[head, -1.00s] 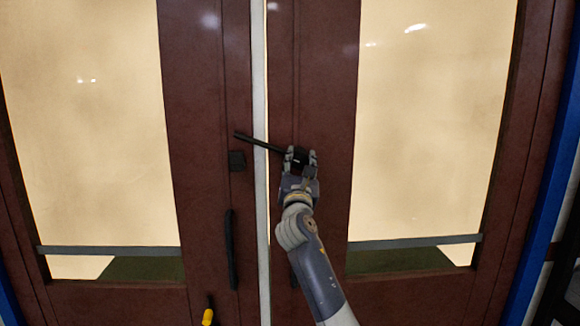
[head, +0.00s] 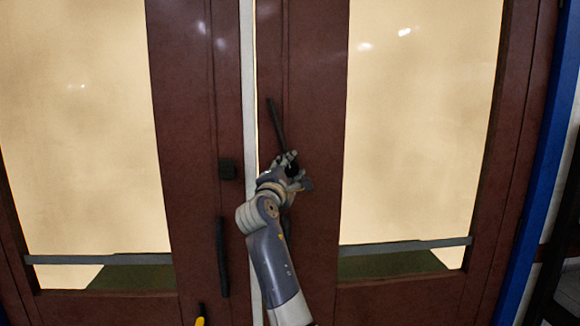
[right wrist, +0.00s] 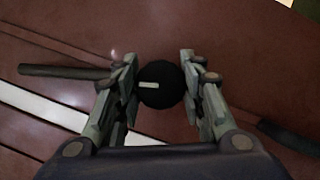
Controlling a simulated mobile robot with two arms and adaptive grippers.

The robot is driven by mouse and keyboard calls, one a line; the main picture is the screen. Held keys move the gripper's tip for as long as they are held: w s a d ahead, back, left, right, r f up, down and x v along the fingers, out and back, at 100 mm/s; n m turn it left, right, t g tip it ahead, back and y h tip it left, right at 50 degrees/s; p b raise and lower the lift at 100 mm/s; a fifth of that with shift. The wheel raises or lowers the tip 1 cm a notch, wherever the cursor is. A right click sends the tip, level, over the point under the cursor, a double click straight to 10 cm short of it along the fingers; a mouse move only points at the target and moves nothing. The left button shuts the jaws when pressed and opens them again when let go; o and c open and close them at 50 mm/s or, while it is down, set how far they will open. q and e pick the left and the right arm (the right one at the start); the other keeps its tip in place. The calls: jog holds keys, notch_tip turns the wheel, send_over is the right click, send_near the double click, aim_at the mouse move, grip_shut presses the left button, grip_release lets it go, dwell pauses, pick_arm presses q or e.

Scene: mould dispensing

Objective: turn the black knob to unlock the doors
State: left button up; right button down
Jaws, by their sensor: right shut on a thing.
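The black knob (head: 292,171) sits on the right red-brown door (head: 318,80), beside the pale gap between the doors. In the right wrist view, the round black knob (right wrist: 160,86) with a pale slot lies between both fingers. My right gripper (head: 287,169) is shut on it, and its wrist is rolled over. A dark bar (head: 276,122) runs up and slightly left from the knob, alongside the gap and over the right door. The bar also shows in the right wrist view (right wrist: 65,71). The left door (head: 185,100) is level with the right one. My left gripper is out of view.
A black square piece (head: 228,169) and a long dark handle (head: 222,257) are on the left door. The right door's handle is mostly hidden by my arm. A yellow thing (head: 200,321) shows at the bottom edge. A blue post (head: 545,160) stands at the right.

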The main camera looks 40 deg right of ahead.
jog(key=shift+m+g+y+p, duration=0.3)
jog(key=shift+m+g+p, duration=0.15)
jog(key=shift+m, duration=1.05)
jog(key=c, duration=1)
grip_release()
jog(key=shift+c, duration=0.2)
jog(key=v, duration=1.2)
jog(key=shift+f, duration=0.1)
